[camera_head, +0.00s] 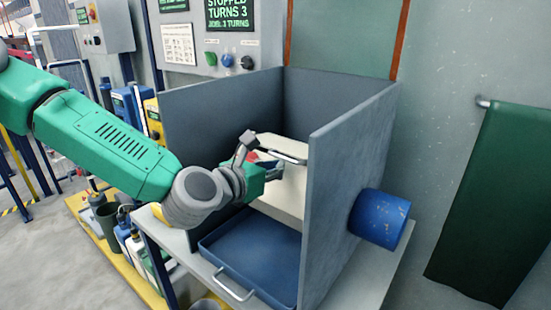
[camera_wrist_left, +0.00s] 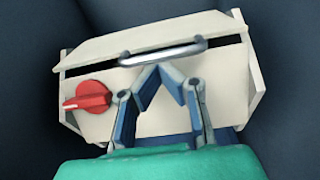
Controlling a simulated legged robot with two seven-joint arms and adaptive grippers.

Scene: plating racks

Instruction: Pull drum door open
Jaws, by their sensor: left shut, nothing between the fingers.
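The cream drum (camera_head: 280,190) sits inside a grey-walled bay. Its door (camera_wrist_left: 150,36) is a cream panel with a metal bar handle (camera_wrist_left: 163,53); the handle also shows in the head view (camera_head: 284,157). A dark slot runs along the door's lower edge; I cannot tell whether the door is ajar. A red knob (camera_wrist_left: 87,97) is on the drum's left face in the wrist view. My left gripper (camera_head: 276,172) is in front of the drum; its fingertips (camera_wrist_left: 160,69) meet just below the handle, with nothing between them. I cannot tell whether they touch the handle. My right gripper is not in view.
Grey side walls (camera_head: 345,190) close in the drum on both sides. A blue tray (camera_head: 247,262) with a metal handle lies below it. A blue cylinder (camera_head: 380,218) sticks out of the right wall. A control panel (camera_head: 228,62) is behind; a green curtain (camera_head: 495,200) hangs right.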

